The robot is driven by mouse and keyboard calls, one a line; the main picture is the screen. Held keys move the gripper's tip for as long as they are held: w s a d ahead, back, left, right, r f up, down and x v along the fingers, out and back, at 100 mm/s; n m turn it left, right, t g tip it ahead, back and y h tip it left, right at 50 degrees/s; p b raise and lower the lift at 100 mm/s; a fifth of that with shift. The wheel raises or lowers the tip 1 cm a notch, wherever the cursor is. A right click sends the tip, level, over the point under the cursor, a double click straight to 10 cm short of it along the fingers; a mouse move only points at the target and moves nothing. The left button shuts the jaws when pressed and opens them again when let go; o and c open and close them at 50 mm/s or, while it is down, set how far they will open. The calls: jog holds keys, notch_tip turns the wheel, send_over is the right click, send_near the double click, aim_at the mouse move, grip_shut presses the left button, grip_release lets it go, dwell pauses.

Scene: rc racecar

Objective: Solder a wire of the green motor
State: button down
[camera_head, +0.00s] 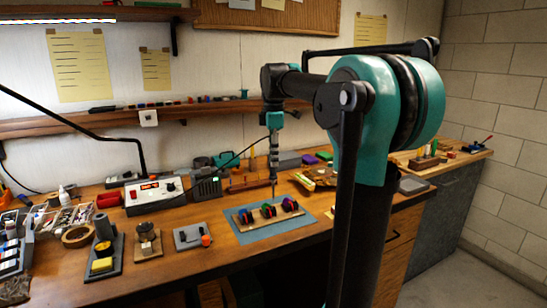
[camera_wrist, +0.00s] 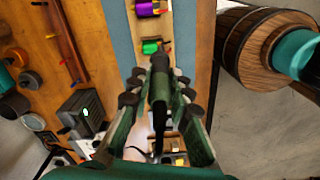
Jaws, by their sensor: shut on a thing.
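My gripper (camera_wrist: 158,82) is shut on a dark, pen-like tool, apparently the soldering iron (camera_wrist: 159,100), between its green fingers. In the head view my gripper (camera_head: 274,145) hangs above the back of the blue mat (camera_head: 248,233), with the tool pointing down. The green motor (camera_wrist: 150,46) lies just beyond the fingertips in the wrist view, on a wooden strip. In the head view the green motor (camera_head: 267,210) is the middle one of three. The iron's tip looks above the motors, apart from them. Its exact gap is unclear, and the wires are too small to tell apart.
A purple motor (camera_wrist: 147,9) sits on the same strip. The white soldering station (camera_head: 153,193) with a red display stands left of the mat. A black cable runs to my gripper. Tape, pads and small trays crowd the left bench; a shelf (camera_head: 100,119) runs along the wall.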

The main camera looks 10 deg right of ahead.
jog(key=shift+f, duration=1.15)
dwell(2.4)
dwell(1.9)
jog(key=shift+r, duration=3)
